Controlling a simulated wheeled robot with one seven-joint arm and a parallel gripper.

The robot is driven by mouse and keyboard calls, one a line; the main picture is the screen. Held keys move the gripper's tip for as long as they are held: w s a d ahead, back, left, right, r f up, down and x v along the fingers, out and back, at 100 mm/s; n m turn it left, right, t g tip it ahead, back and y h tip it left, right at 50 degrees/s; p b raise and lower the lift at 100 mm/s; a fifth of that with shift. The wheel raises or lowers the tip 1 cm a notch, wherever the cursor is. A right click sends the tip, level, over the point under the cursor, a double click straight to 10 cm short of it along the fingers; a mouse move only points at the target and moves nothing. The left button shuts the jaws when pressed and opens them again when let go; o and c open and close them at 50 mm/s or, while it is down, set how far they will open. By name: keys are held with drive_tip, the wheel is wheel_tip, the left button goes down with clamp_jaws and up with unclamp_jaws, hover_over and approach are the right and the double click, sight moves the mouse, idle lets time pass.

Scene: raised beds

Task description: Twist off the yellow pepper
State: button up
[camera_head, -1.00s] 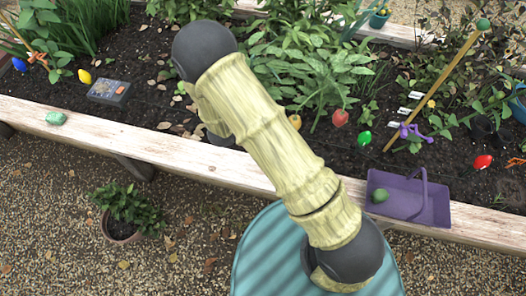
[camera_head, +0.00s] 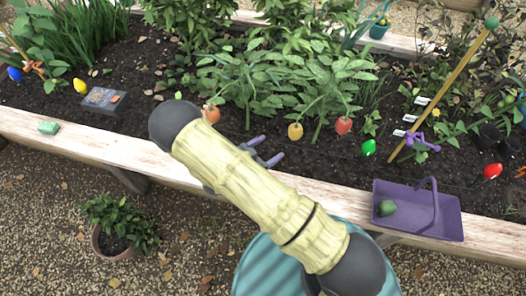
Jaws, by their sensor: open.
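The yellow pepper (camera_head: 295,131) hangs low on a leafy green plant (camera_head: 315,85) in the middle of the bed. My gripper (camera_head: 271,149) shows past my arm, left of the yellow pepper and a little lower in the picture. Its two grey-purple fingers are apart, point right, and hold nothing. A gap shows between the fingers and the pepper. My arm hides the gripper's base.
An orange-red pepper (camera_head: 211,114) and a red one (camera_head: 343,125) hang either side. A green oval thing (camera_head: 369,148) is to the right. A purple basket (camera_head: 446,213) with a green item stands on the wooden edge (camera_head: 325,184). A yellow oval (camera_head: 80,86) lies far left.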

sight(299, 129)
drive_tip(key=b+x, duration=0.1)
drive_tip(key=x, duration=1.4)
drive_tip(key=shift+w+d+b, duration=0.15)
drive_tip(key=shift+w+b, duration=0.05)
drive_tip(key=shift+b, duration=0.1)
drive_tip(key=c, duration=1.2)
